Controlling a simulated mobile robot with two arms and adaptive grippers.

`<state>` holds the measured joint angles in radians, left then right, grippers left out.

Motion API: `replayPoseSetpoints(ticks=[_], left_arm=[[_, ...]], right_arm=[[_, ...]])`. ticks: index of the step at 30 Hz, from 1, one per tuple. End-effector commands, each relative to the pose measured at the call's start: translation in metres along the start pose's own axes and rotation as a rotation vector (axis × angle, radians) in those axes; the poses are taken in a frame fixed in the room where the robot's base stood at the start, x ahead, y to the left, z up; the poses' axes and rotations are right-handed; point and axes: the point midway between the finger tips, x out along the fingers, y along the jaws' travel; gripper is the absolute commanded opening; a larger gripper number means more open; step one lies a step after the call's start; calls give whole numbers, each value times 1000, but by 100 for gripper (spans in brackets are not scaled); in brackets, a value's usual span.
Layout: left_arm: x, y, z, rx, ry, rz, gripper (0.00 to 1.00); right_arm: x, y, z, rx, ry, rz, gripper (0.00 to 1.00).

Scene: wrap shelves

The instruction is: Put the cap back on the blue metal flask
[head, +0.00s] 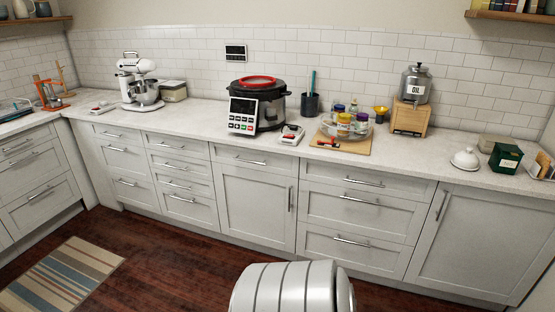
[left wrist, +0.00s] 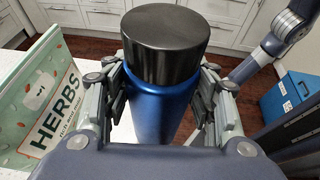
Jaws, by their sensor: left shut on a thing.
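The blue metal flask (left wrist: 160,112) stands upright in the middle of the left wrist view. A wide black cap (left wrist: 165,42) sits on its top, level and lined up with the body. I cannot tell whether it is screwed tight. My left gripper (left wrist: 164,85) is shut on the flask, one finger on each side of the blue body below the cap. The flask's lower part is hidden by the gripper. Neither the flask nor the grippers show in the head view. My right gripper is not in view; only an arm link shows at the upper right of the left wrist view.
In the left wrist view, a green HERBS package (left wrist: 45,95) stands close left of the gripper, on a white surface. A blue box (left wrist: 287,97) is at the right. In the head view, the long counter (head: 190,112) holds a mixer (head: 135,72), a cooker (head: 262,100) and jars.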

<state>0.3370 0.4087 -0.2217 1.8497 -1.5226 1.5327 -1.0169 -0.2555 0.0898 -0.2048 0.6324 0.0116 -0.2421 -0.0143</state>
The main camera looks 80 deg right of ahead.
Motion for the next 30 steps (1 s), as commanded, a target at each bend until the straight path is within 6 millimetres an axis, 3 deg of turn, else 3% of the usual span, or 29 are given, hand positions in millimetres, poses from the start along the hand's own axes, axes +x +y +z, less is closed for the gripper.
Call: replayPoseSetpoints(ticks=[1,3,6,25,30], left_arm=[[0,0,1,1,-2,1,0],[0,0,1,1,-2,1,0],[0,0,1,1,-2,1,0],[-2,1,0,-4,-2,10,0],[-27,13,-9,-75,2,140,0]], right_arm=[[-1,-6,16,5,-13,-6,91],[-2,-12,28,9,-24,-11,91],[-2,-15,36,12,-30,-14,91],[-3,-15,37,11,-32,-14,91],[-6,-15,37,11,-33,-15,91]])
